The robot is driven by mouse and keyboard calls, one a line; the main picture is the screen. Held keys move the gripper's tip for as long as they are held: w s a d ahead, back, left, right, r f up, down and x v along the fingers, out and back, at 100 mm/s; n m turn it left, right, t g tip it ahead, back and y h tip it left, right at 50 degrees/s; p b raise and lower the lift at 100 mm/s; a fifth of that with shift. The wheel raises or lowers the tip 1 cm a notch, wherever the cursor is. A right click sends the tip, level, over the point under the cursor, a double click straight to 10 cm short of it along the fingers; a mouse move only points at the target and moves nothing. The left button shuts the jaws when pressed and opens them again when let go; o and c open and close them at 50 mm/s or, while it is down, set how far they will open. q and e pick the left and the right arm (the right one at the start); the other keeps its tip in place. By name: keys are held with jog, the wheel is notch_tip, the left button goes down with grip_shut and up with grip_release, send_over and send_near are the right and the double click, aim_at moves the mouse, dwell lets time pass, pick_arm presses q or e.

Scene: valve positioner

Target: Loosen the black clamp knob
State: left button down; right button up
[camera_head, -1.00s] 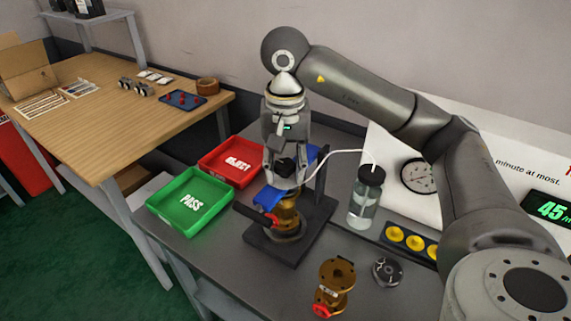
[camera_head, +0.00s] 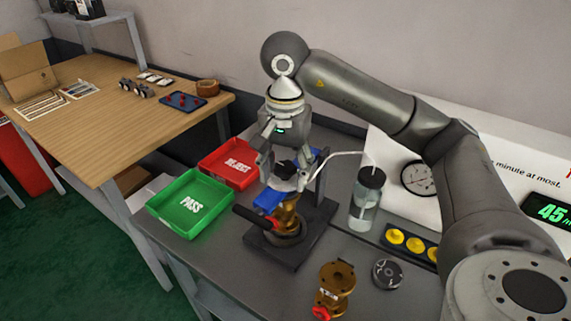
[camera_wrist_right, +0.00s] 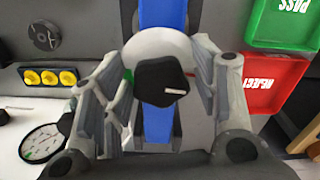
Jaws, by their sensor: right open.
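The black clamp knob (camera_head: 286,168) sits at the top of a blue-armed clamp stand, above a brass valve (camera_head: 287,212). In the right wrist view the knob (camera_wrist_right: 162,81) is a dark lobed shape with a short white mark, over a blue bar. My right gripper (camera_head: 280,178) points down over the knob. Its two fingers stand on either side of the knob, open, and gaps show between knob and fingers in the wrist view (camera_wrist_right: 165,95). My left gripper is not in view.
A green PASS tray (camera_head: 160,208) and a red REJECT tray (camera_head: 207,166) stand left of the clamp. A bottle (camera_head: 366,200) with a white tube is to the right. A second brass valve (camera_head: 336,280) and a dark round part (camera_head: 387,273) lie in front.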

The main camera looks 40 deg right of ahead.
jog(key=m, duration=0.4)
jog(key=shift+m, duration=0.4)
jog(key=m, duration=0.4)
jog(key=shift+m+p, duration=0.4)
jog(key=shift+c, duration=0.3)
grip_shut()
jog(key=shift+f+n+b, duration=0.15)
jog(key=shift+n+b, duration=0.2)
jog(key=shift+n, duration=0.25)
jog(key=n, duration=0.6)
jog(key=shift+s+b, duration=0.1)
jog(key=shift+b, duration=0.25)
jog(key=n, duration=0.6)
jog(key=shift+n+b, duration=0.3)
jog(key=shift+b, duration=0.05)
